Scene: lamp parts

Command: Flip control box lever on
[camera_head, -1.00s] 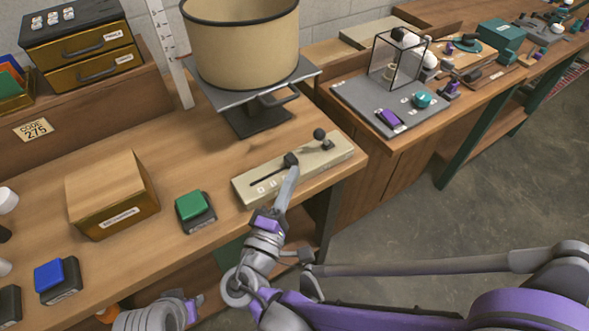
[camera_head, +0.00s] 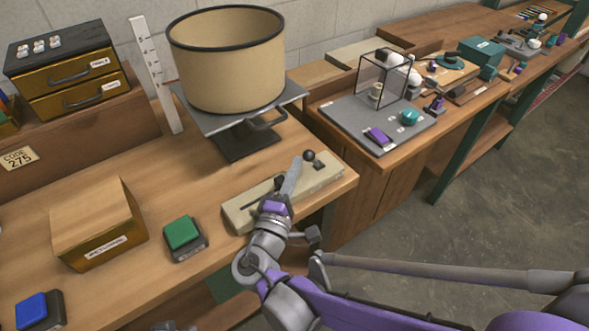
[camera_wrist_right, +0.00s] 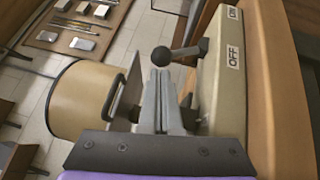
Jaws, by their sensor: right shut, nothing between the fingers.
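The control box (camera_head: 236,216) is a long cream box near the bench's front edge. In the wrist view the shut fingertips (camera_wrist_right: 160,75) lie right by the ball; contact is unclear.
A green button (camera_head: 183,233), a wooden box (camera_head: 100,225) and a blue button (camera_head: 38,310) stand left of the control box. A large beige pot-like shade (camera_head: 228,65) on a dark stand is behind it. A second bench with a grey board (camera_head: 345,112) is at right.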

